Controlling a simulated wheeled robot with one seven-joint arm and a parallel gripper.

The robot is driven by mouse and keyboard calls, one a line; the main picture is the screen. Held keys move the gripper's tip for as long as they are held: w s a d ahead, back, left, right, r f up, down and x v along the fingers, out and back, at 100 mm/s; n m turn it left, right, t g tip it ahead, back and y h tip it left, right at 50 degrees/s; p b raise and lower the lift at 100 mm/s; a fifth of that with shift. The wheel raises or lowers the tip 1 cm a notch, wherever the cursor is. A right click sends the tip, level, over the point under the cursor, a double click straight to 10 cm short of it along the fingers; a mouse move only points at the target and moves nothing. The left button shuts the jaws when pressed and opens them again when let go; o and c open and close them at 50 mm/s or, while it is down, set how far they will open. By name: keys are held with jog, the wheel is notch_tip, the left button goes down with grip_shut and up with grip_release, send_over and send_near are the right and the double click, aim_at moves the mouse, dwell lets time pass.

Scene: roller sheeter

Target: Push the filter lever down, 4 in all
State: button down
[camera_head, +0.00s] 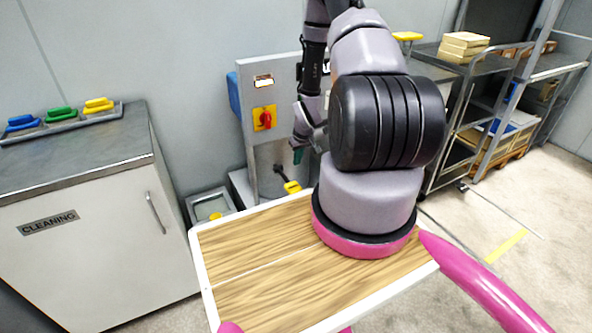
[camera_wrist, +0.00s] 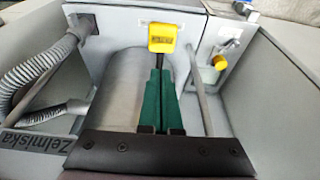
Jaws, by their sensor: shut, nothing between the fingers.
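The filter lever has a yellow handle (camera_wrist: 162,38) on a black stem, in the upper middle of the wrist view. In the head view a yellow-ended black lever (camera_head: 292,187) shows low on the grey machine. My gripper (camera_wrist: 160,73) has green fingers, shut together and empty. In the wrist view the fingertips overlap the lever's stem just below the yellow handle; I cannot tell whether they touch. In the head view my gripper (camera_head: 298,155) is partly hidden by my arm, above the lever and in front of the machine.
A grey cylinder (camera_wrist: 122,80) lies behind the fingers, with a ribbed hose (camera_wrist: 40,75) at left. A yellow knob (camera_wrist: 220,62) is at right. The machine has a red switch (camera_head: 265,118). A cleaning cabinet (camera_head: 95,240) stands at left, metal racks (camera_head: 470,70) at right.

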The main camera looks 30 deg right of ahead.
send_near(294, 185)
jog(key=x, duration=0.5)
jog(key=shift+w+a, duration=0.15)
jog(key=shift+a, duration=0.05)
jog(key=shift+f, duration=0.75)
notch_tip(294, 185, down, 8)
jog(key=shift+s, duration=0.25)
jog(key=shift+r, duration=0.1)
